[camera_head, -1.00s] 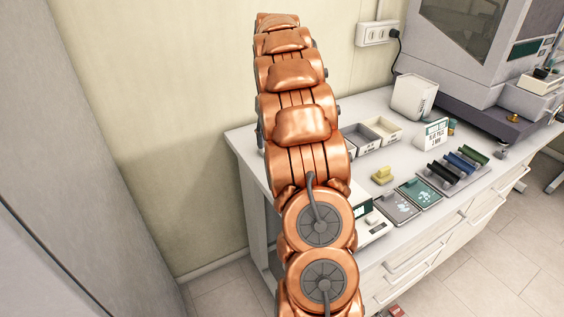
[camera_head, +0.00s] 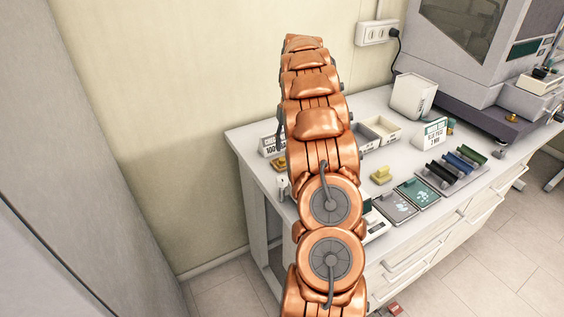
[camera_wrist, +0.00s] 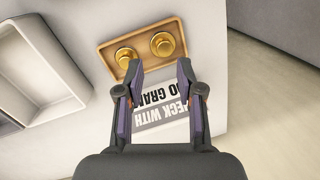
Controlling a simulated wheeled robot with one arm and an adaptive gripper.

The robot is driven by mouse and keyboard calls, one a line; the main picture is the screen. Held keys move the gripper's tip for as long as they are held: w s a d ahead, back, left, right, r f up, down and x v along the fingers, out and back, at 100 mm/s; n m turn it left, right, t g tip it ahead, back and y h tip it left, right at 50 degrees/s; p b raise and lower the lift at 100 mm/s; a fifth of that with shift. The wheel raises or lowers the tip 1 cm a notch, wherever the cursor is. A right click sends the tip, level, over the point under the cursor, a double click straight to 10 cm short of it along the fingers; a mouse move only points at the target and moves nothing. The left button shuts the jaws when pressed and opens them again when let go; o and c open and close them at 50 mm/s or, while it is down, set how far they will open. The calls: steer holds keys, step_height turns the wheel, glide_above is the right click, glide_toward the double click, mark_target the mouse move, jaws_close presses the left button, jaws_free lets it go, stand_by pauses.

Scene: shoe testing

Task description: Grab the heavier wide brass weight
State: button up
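Two brass weights stand side by side in a shallow wooden tray (camera_wrist: 108,52) in the wrist view. The right weight (camera_wrist: 162,44) looks slightly wider than the left weight (camera_wrist: 124,57). My gripper (camera_wrist: 160,64) is open and empty in the wrist view, its fingertips near the tray's lower edge, with the right weight beyond the gap. No contact with either weight shows. In the head view my arm hides the weights and the gripper; an edge of the tray (camera_head: 279,163) seems to show beside it.
A printed sign (camera_wrist: 158,108) lies below the fingers in the wrist view and also shows in the head view (camera_head: 268,146). Grey and white bins (camera_wrist: 38,70) stand to the left. The counter edge and floor (camera_wrist: 270,90) are to the right.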

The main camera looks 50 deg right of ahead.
mark_target(283, 159)
steer(key=shift+s+a+f+p, duration=0.15)
steer(key=shift+f+p, duration=0.25)
steer(key=shift+f, duration=0.4)
steer(key=shift+w+a+f+p, duration=0.1)
steer(key=shift+a+f+p, duration=0.25)
steer(key=shift+f, duration=0.5)
steer(key=shift+s+a+f+p, duration=0.1)
steer(key=shift+f+p, duration=0.35)
steer(key=shift+f, duration=0.35)
jaws_close()
